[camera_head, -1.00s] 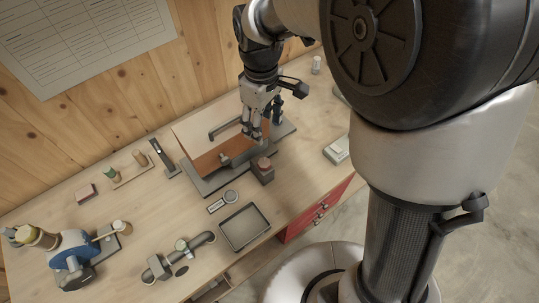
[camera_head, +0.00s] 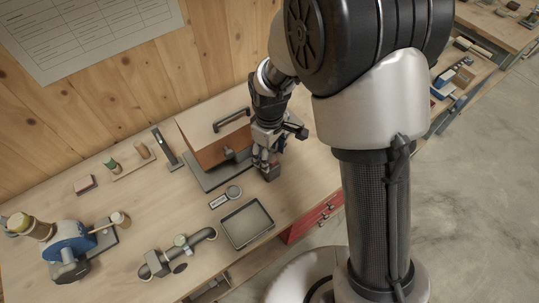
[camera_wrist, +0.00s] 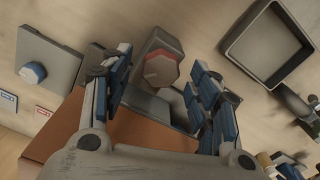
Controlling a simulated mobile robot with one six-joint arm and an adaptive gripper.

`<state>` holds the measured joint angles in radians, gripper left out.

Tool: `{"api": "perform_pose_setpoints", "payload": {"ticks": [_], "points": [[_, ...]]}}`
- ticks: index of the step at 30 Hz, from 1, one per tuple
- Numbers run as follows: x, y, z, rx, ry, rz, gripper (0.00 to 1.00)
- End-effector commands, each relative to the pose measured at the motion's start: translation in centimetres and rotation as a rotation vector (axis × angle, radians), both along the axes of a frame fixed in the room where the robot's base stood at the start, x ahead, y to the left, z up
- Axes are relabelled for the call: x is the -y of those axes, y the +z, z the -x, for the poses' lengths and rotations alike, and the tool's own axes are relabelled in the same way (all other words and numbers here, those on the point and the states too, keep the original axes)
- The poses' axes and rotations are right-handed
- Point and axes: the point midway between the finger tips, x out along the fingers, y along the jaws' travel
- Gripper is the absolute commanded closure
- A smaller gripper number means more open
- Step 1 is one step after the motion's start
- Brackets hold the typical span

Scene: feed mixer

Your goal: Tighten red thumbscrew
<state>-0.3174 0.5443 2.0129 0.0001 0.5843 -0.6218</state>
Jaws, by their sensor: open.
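The red thumbscrew (camera_wrist: 160,70) is a faceted red knob on a dark grey block (camera_wrist: 163,42) in the wrist view. My gripper (camera_wrist: 156,64) is open, with one finger on each side of the knob. Gaps show between fingers and knob, and I cannot tell their difference in depth. In the head view my gripper (camera_head: 264,162) is at the small dark block (camera_head: 271,174) and hides the red knob. The mixer box (camera_head: 210,155) has an orange-brown side, a pale lid and a dark handle, and stands left of the gripper.
A blue knob (camera_wrist: 33,72) sits on a grey plate beside the block. A wooden rack (camera_head: 131,162) and a blue machine (camera_head: 70,241) are left.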

Motion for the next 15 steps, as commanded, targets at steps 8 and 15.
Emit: {"api": "perform_pose_setpoints", "payload": {"ticks": [8, 15], "points": [[0.00, -0.60, 0.01, 0.000, 0.000, 0.000, 0.45], [0.00, -0.58, 0.01, 0.000, 0.000, 0.000, 0.54]]}}
